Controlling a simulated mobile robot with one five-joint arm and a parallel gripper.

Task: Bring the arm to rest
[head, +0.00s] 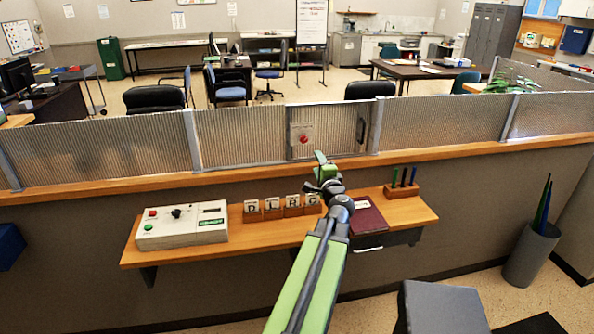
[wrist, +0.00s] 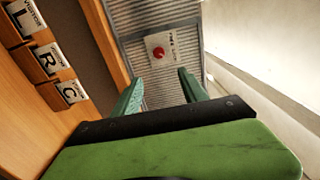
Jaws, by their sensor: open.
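My gripper (head: 322,160) is at the end of my green arm, raised above the wooden shelf (head: 270,234) and in front of the counter partition. In the wrist view my gripper (wrist: 160,85) has its two green fingers apart with nothing held between them. Beyond the fingers is a small panel with a red button (head: 303,140), which also shows in the wrist view (wrist: 159,52). The arm reaches forward over the shelf and hides part of it.
A control box (head: 182,225) with buttons and a knob sits on the shelf's left. Lettered cards in wooden blocks (head: 271,208) stand mid-shelf. A dark red book (head: 368,215) and a pen holder (head: 401,190) are at right. A grey bin (head: 531,255) stands right.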

